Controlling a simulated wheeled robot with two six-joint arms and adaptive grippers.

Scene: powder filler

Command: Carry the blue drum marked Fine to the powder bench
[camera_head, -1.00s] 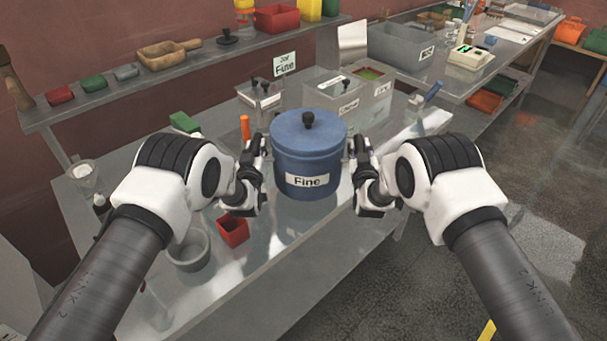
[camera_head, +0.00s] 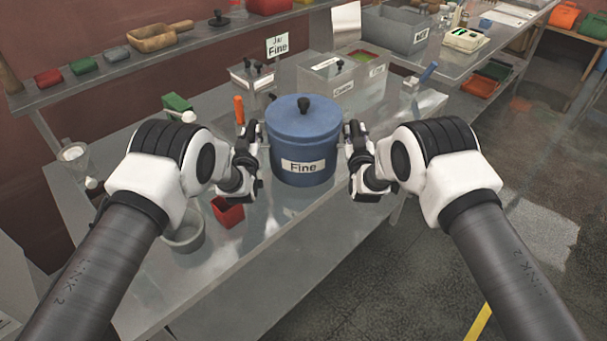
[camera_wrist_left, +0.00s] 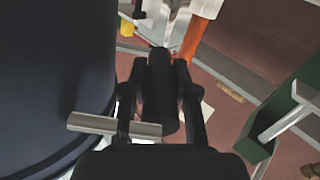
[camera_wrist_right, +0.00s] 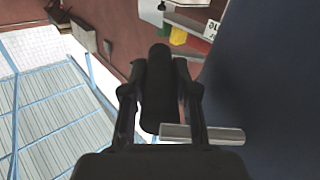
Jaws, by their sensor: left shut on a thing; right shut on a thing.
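The blue drum (camera_head: 303,150) with a black knob on its lid and a white "Fine" label stands upright between my two grippers, over the steel bench (camera_head: 330,225). My left gripper (camera_head: 247,158) is shut on the drum's left metal handle, which also shows in the left wrist view (camera_wrist_left: 115,128). My right gripper (camera_head: 360,158) is shut on the right handle, seen in the right wrist view (camera_wrist_right: 200,134). The drum's dark side fills one edge of each wrist view. I cannot tell whether its base touches the bench.
A "Jar Fine" sign (camera_head: 277,46) and lidded bins (camera_head: 340,85) stand behind the drum. A red box (camera_head: 228,212), a grey bowl (camera_head: 184,232) and an orange-handled tool (camera_head: 239,110) are to its left. A shelf (camera_head: 120,85) runs behind. Open floor lies right.

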